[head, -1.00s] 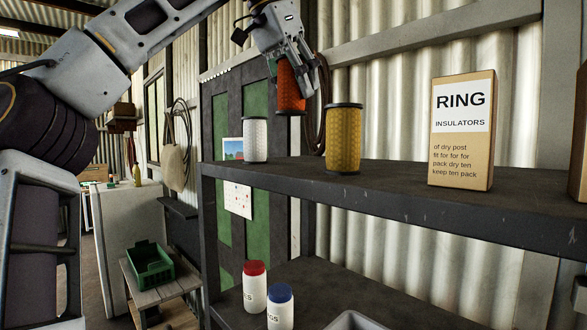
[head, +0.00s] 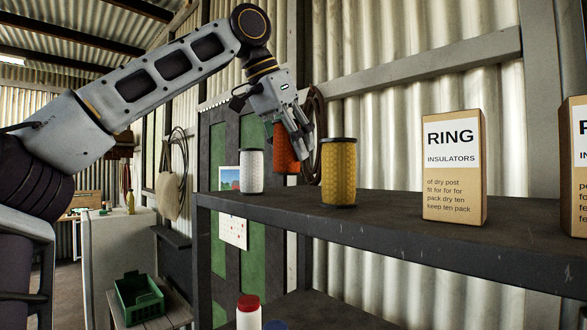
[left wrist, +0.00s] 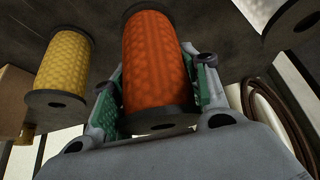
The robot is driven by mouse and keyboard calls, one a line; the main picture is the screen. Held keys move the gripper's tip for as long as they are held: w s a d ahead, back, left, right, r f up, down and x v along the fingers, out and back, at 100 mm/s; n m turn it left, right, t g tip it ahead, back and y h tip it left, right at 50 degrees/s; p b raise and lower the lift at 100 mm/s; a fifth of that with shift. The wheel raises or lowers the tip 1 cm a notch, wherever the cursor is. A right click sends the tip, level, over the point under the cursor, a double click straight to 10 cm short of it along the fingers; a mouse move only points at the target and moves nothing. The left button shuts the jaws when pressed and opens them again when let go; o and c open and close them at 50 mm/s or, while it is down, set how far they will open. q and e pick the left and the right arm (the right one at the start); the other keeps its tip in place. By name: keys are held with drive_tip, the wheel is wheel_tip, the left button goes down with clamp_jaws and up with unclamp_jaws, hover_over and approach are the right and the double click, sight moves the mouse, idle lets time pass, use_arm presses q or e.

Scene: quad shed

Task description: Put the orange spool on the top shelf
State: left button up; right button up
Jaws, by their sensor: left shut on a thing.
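The orange spool (head: 286,150) is held upright between the fingers of my left gripper (head: 300,143), at the far side of the top shelf (head: 400,225). It lies between the white spool (head: 251,172) and the yellow spool (head: 339,173) in the head view. Whether its base touches the shelf I cannot tell. The left wrist view shows the orange spool (left wrist: 155,65) between the green-padded fingers, with the yellow spool (left wrist: 62,65) apart on the left. A pale spool with a dark flange (left wrist: 292,22) is cut off at the upper right. My right gripper is out of view.
A ring insulators box (head: 453,170) stands on the shelf to the right, with another box (head: 575,165) at the edge. A red-capped bottle (head: 248,312) is on the lower shelf. Bare shelf lies between the yellow spool and the box. A cable coil hangs behind.

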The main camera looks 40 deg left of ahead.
sight(277, 128)
use_arm(q)
drive_tip(key=shift+f, duration=0.25)
drive_tip(key=shift+f, duration=2)
drive_tip(key=o, duration=1.3)
drive_tip(key=shift+v, duration=6)
